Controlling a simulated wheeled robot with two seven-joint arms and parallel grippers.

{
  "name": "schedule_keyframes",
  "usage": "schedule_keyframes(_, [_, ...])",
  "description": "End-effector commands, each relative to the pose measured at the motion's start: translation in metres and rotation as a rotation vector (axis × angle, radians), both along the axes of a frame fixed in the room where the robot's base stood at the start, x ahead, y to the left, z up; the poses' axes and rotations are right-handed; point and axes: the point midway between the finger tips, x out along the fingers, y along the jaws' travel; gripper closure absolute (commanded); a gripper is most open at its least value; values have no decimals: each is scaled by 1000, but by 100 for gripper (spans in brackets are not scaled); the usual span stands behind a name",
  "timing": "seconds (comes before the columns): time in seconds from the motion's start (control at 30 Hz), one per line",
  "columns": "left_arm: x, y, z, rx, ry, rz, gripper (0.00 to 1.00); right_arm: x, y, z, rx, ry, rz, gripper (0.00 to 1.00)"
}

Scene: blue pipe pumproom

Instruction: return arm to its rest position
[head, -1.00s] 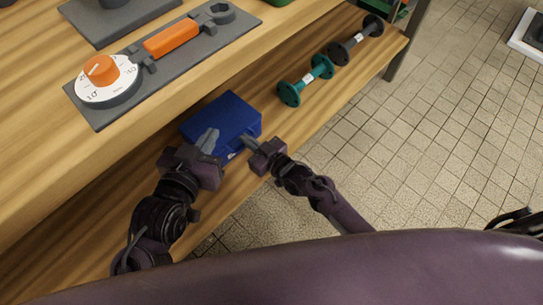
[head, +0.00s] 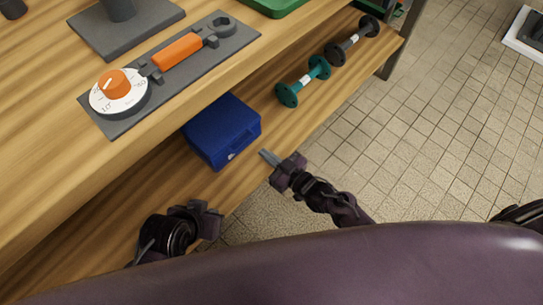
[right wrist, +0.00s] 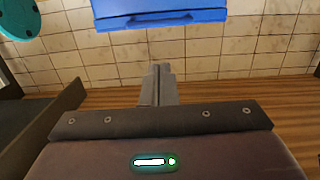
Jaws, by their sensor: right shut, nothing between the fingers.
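My right gripper (head: 268,157) is shut with nothing in it, just in front of the lower shelf's edge, apart from the blue case (head: 222,130). In the right wrist view its closed fingers (right wrist: 158,84) point toward the blue case (right wrist: 158,14), with a gap between. My left gripper (head: 206,219) is low in the head view, close to my body and clear of the case. Its fingers do not show clearly. The case sits closed on the lower shelf.
A teal flanged spool (head: 303,82) and a dark one (head: 352,42) lie on the lower shelf (head: 160,185). The upper top holds a grey panel with an orange knob (head: 115,84) and an orange bar (head: 177,51). Tiled floor (head: 430,150) is open at right.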

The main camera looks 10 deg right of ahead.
Motion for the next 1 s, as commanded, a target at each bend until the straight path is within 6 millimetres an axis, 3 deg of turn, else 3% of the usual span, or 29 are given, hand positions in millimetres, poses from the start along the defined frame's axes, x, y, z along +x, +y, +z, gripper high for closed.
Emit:
schedule_keyframes(0.23, [0,3,0,8,12,5,100,-11,-9,-1,1,-1,0,100])
schedule_keyframes(0.57, [0,3,0,9,13,6,100,-17,-1,-2,-31,51,-8,100])
schedule_keyframes(0.77, [0,3,0,9,12,6,100,-44,13,5,-168,283,-48,100])
schedule_keyframes(1.0, [0,3,0,9,12,6,100,-89,3,24,-312,571,-104,100])
